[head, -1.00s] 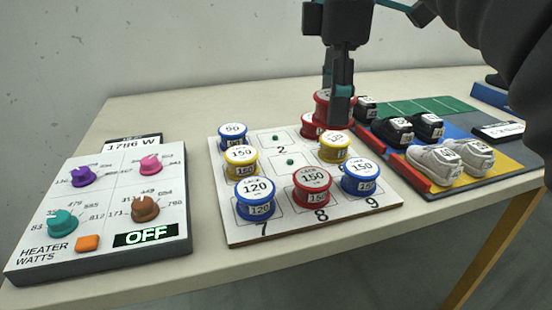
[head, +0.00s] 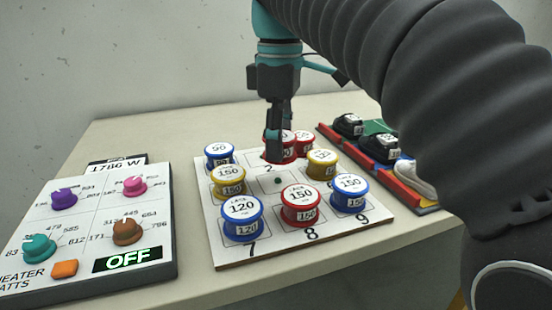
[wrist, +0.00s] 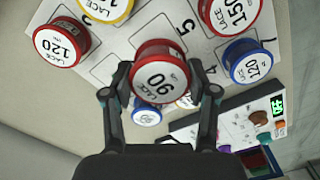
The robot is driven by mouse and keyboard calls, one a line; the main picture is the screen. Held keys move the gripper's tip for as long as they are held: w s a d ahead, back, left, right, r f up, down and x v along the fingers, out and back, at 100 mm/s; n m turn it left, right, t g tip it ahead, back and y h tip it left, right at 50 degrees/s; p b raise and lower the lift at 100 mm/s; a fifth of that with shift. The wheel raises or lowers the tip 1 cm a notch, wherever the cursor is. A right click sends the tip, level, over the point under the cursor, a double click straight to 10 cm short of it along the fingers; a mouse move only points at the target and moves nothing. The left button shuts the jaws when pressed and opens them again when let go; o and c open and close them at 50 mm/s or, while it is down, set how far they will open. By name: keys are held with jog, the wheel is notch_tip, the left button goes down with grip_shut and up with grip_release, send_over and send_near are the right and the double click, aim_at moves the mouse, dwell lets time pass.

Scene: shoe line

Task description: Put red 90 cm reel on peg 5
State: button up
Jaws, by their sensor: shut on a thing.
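My gripper (head: 275,155) is shut on the red 90 cm reel (wrist: 160,78), whose label faces the wrist camera between the two fingers. In the head view the held reel (head: 290,150) is partly hidden behind my fingers and appears over the back of the white board (head: 225,255), around position 2. Peg 5 (head: 278,181) is a bare green peg at the board's centre, apart from the reel. The printed 5 (wrist: 188,25) shows beyond the reel in the wrist view. Peg 2 is hidden.
Around peg 5 stand a yellow reel on the left (head: 229,181), a yellow reel on the right (head: 321,163) and a red 150 reel (head: 301,204) in front. Another red reel (head: 304,143) stands close to the held one. The heater panel (head: 80,225) lies left, shoes (head: 349,124) right.

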aim_at(278, 178)
jog(key=shift+w+a+f+b, duration=0.1)
jog(key=shift+f+b, duration=0.35)
jog(key=shift+f, duration=1.65)
jog(key=shift+f, duration=0.5)
jog(key=o, duration=1.1)
jog(key=shift+o, duration=0.2)
notch_tip(278, 178, up, 13)
jog(key=p, duration=0.3)
